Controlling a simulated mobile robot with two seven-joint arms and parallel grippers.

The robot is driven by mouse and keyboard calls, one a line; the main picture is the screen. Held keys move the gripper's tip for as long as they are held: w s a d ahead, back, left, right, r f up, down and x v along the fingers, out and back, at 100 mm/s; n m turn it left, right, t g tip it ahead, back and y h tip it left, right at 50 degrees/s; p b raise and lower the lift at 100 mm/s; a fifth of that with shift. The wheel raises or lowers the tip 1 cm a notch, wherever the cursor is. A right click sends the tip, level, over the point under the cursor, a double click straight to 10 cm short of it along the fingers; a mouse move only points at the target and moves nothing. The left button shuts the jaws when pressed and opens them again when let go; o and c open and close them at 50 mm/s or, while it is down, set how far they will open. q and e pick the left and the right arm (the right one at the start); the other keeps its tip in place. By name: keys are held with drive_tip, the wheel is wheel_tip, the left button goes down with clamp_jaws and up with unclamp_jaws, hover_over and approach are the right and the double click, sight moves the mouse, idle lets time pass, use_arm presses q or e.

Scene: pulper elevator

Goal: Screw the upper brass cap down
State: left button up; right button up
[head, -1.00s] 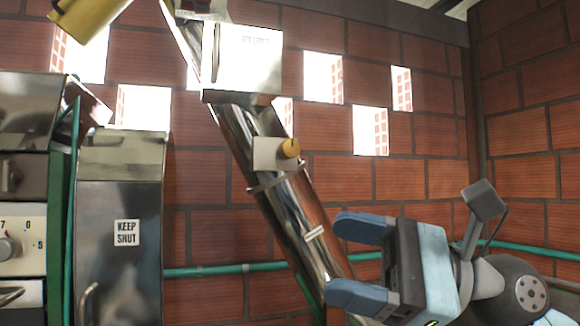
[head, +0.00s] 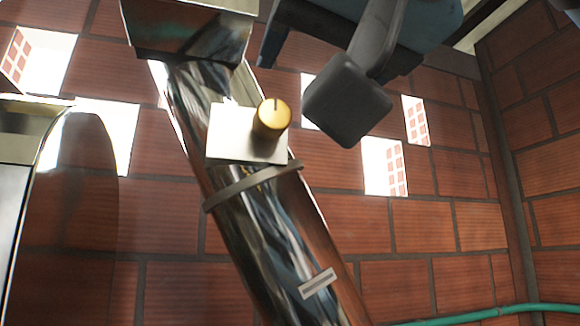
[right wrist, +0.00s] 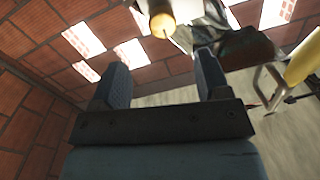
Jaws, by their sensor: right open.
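One brass cap (head: 270,117) shows in the head view, a short knurled cylinder with a line on its face. It sits on a pale block (head: 228,133) on the slanted shiny metal tube (head: 262,225). My right gripper (head: 290,30) is at the top edge of the head view, above and right of the cap, partly cut off. In the right wrist view my right gripper (right wrist: 162,72) is open and empty, and the cap (right wrist: 162,22) lies beyond the gap between its fingers, apart from them. My left gripper is not in view.
A metal box (head: 190,25) joins the tube above the cap. A metal cabinet (head: 15,190) stands at the left. A green pipe (head: 490,314) runs along the brick wall (head: 430,230) at the lower right. A yellow part (right wrist: 303,60) shows at the right wrist view's right.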

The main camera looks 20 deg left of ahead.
sight(276, 114)
drive_tip(key=x, duration=0.8)
drive_tip(key=p+x, duration=0.1)
drive_tip(key=x, duration=0.4)
drive_tip(key=shift+r, duration=0.4)
drive_tip(key=c, duration=0.9)
